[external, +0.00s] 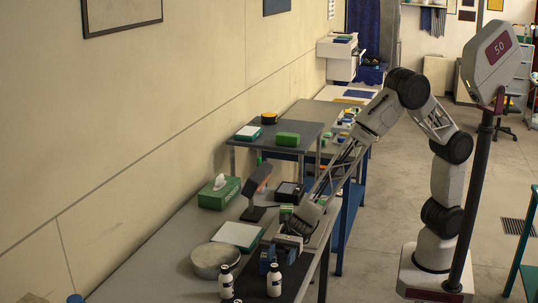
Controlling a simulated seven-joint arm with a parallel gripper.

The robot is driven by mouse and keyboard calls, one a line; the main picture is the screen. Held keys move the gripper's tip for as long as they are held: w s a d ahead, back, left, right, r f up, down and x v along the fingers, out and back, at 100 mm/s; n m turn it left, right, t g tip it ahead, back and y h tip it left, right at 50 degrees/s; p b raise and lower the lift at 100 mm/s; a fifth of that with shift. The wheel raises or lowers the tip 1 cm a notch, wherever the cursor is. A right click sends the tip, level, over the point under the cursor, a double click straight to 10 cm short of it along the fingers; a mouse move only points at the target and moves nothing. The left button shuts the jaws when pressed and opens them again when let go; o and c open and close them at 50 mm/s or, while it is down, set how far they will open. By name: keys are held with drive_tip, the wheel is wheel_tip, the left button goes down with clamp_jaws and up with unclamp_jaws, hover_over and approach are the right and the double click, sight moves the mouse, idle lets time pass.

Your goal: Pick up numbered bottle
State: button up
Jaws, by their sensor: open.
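A small white bottle with a dark cap and dark label (274,281) stands upright on a dark mat (291,275) near the front edge of the table. A second similar bottle (225,283) stands to its left. Any numbers on the bottles are too small to read. My gripper (288,244) is open, pointing down above the table behind the right bottle. It is apart from both bottles. Its fingertips are hard to make out against blue and dark items there.
A round grey tin (214,261), a green-edged white pad (237,236), a green tissue box (219,192) and a dark lamp-like stand (256,192) are on the table. A raised grey shelf (303,134) stands behind. A post with a "50" sign (493,53) stands right of my arm.

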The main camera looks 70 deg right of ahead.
sight(273, 268)
drive_tip(key=shift+a, duration=1.3)
drive_tip(key=shift+w+a, duration=0.15)
drive_tip(key=shift+a, duration=2.45)
drive_tip(key=shift+r, duration=0.1)
clamp_jaws()
